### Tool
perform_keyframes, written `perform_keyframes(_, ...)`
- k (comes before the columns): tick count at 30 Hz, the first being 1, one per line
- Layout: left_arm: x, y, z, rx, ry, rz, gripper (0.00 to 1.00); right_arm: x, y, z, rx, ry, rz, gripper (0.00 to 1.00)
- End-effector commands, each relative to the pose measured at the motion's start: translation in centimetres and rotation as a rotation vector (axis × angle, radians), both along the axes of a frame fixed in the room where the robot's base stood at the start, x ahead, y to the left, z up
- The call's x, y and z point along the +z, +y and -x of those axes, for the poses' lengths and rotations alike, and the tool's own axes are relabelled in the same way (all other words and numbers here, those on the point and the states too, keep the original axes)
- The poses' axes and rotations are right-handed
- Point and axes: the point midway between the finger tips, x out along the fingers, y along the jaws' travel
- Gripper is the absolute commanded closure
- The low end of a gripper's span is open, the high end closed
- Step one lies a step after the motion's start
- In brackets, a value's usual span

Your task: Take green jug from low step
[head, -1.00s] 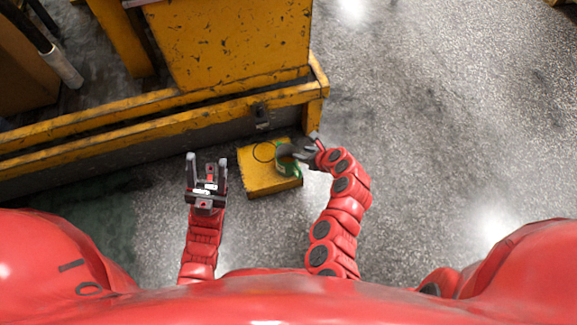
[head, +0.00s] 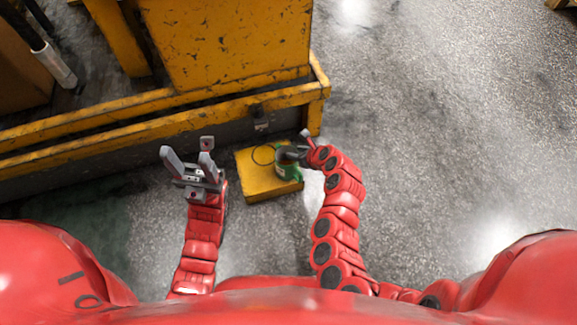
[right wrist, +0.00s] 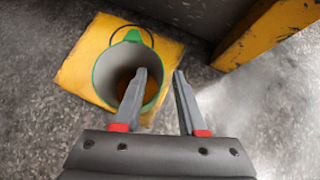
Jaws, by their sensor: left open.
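The green jug (head: 291,174) stands on the low yellow step (head: 255,190), near its right side. My right gripper (right wrist: 158,72) is open at the jug's near right rim. One finger is over the opening and the other is outside the wall; I cannot tell whether they touch it. In the head view the right gripper partly hides the jug. My left gripper (head: 186,153) is open and empty, left of the step.
A yellow machine frame (head: 165,101) with a dark lower side runs behind the step, its corner close to my right gripper. A large yellow block (head: 230,45) rises above it. Grey floor (head: 450,150) is clear to the right.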

Motion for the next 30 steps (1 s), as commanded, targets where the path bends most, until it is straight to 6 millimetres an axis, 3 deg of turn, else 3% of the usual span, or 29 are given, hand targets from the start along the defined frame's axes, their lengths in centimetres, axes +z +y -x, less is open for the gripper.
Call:
perform_keyframes(1,-0.01,0.00,0.00,0.000,0.000,0.000,0.50,-0.01,0.00,0.01,0.000,0.000,0.000,0.70)
perform_keyframes(6,-0.03,-0.01,-0.01,0.000,0.001,-0.001,0.50,-0.01,0.00,0.02,0.000,0.000,0.000,1.00)
perform_keyframes(30,-0.05,-0.01,-0.02,0.001,0.002,-0.001,0.50,-0.08,-0.03,0.06,0.000,0.002,0.001,1.00)
